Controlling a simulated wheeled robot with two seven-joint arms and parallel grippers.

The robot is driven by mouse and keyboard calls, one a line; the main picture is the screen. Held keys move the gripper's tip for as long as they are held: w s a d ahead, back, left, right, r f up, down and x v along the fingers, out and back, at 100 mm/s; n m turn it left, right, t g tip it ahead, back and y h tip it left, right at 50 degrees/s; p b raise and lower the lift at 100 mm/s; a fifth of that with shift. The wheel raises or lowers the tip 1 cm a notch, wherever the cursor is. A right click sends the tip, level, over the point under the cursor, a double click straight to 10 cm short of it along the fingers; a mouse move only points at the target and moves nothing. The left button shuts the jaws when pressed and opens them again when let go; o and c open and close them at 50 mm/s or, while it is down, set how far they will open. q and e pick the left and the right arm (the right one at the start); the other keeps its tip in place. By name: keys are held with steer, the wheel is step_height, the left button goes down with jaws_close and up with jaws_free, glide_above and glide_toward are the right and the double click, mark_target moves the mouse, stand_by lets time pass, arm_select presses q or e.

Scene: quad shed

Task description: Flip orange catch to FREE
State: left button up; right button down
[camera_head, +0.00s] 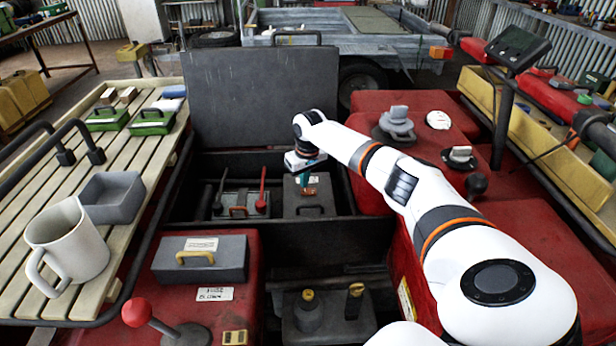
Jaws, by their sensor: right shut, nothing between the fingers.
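My right gripper (305,181) reaches down into the open black compartment in the middle, its teal fingers shut and empty. A small orange part (310,191) shows right at the fingertips, on a dark grey box lid (318,203); I cannot tell if they touch. A second orange piece, shaped like a loop (238,211), sits to the left on a grey panel between a black lever and a red lever (262,184). I cannot read any FREE marking or tell how either orange part is set. My left gripper is out of view.
A raised dark lid (262,95) stands behind the compartment. A grey box with a yellow handle (200,262) and a red-knobbed lever (137,312) are at front left. A slatted rack holds a white mug (68,243) and a grey tray (113,197). Red bodywork (385,105) lies right.

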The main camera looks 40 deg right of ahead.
mark_target(304, 190)
steer(key=shift+f+b, duration=0.4)
steer(key=shift+f, duration=0.5)
stand_by(0.7)
step_height(304, 190, up, 7)
steer(key=p, duration=0.8)
stand_by(0.4)
